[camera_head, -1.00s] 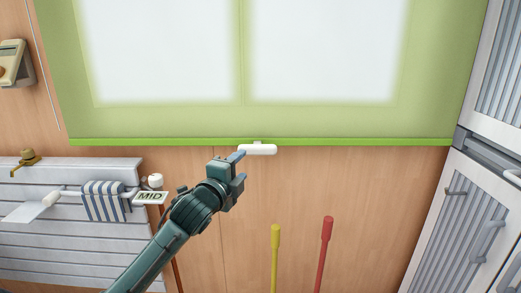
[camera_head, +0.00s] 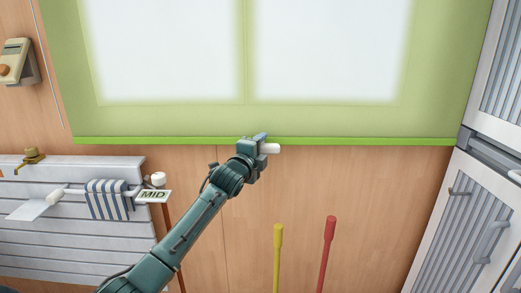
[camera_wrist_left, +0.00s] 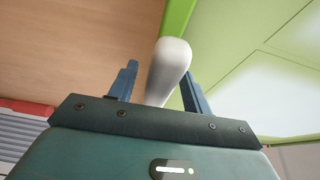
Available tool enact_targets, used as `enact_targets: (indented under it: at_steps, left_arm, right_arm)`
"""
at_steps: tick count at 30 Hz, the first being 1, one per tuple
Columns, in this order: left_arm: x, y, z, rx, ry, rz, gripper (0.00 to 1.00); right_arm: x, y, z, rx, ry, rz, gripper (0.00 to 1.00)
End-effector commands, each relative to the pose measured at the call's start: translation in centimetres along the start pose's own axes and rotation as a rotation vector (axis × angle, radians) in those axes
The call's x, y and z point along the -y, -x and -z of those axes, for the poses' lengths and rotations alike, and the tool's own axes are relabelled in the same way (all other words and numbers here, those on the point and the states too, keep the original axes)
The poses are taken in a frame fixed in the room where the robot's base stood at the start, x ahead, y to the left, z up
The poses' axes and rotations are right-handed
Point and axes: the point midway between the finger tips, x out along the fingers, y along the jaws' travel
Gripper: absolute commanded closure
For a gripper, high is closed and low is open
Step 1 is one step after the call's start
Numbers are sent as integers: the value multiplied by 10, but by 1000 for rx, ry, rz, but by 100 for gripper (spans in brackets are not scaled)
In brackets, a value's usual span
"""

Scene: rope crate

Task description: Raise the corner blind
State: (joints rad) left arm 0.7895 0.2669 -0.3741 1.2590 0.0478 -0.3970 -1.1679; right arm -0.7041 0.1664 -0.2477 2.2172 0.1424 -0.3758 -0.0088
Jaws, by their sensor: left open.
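The green blind (camera_head: 300,122) hangs over a bright window, its lower bar running level across the wall. A white rounded pull handle (camera_head: 271,148) sits at the middle of that bar. My left gripper (camera_head: 261,142) is at the handle and covers its left part in the head view. In the left wrist view the handle (camera_wrist_left: 168,68) stands between the two open blue fingers (camera_wrist_left: 157,88), close to the right one. Whether a finger touches it I cannot tell. My right gripper is not in view.
Yellow (camera_head: 278,255) and red (camera_head: 327,250) rods stand below the blind. A grey-white cabinet (camera_head: 455,225) is at right. The wall below the bar is otherwise clear.

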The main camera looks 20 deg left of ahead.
Motion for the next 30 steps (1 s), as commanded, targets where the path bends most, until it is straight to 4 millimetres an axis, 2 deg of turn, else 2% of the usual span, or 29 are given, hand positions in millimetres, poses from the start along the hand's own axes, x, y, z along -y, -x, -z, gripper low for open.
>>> enact_targets:
  at_steps: [4,22,30]
  left_arm:
    - [0,0,0,0,0,0,51]
    - [0,0,0,1,0,-1,100]
    - [1,0,0,1,0,-1,100]
  right_arm:
    - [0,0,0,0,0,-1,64]
    - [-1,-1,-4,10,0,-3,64]
    - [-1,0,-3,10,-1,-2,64]
